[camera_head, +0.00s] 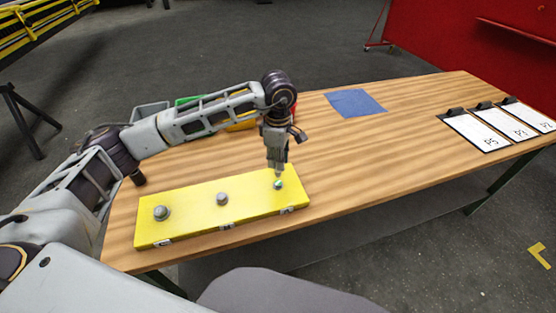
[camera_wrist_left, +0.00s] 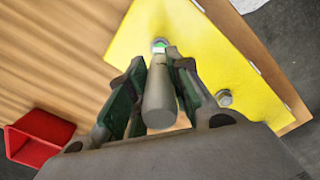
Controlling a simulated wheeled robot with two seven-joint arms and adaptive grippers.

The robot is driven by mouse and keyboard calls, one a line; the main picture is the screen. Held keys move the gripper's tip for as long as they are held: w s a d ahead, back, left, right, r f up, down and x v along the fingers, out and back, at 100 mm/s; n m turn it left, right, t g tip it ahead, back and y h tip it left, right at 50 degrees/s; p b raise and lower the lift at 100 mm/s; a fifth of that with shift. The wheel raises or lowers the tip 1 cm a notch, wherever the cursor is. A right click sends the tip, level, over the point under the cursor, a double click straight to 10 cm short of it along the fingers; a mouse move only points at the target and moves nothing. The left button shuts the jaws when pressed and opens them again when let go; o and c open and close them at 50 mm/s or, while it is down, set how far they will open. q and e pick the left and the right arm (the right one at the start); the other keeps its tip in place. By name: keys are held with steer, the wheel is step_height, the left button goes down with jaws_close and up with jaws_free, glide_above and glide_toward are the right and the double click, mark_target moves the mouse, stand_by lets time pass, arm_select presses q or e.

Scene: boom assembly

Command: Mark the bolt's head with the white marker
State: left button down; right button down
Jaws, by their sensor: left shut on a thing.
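My left gripper (camera_head: 277,163) points down over the right end of the yellow block (camera_head: 190,218). It is shut on a pale grey-white marker (camera_wrist_left: 160,98), which stands along the fingers in the left wrist view. The marker's far end is at the rightmost bolt (camera_head: 278,185), which also shows in the wrist view (camera_wrist_left: 159,44) with a bit of green on it. I cannot tell whether the tip touches the bolt's head. A middle bolt (camera_head: 222,199) and a larger left bolt (camera_head: 161,213) stand on the block. My right gripper is not in view.
The wooden table (camera_head: 370,155) is clear right of the block. A blue sheet (camera_head: 355,103) lies at the back. Labelled clipboards (camera_head: 476,132) lie at the right. Grey (camera_head: 149,112) and green (camera_head: 187,101) bins are behind my arm; a red bin (camera_wrist_left: 38,137) shows in the wrist view.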

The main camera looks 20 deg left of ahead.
arm_select(q)
steer(key=shift+r+p, duration=0.45)
steer(key=shift+r, duration=1.25)
steer(key=shift+a, duration=0.1)
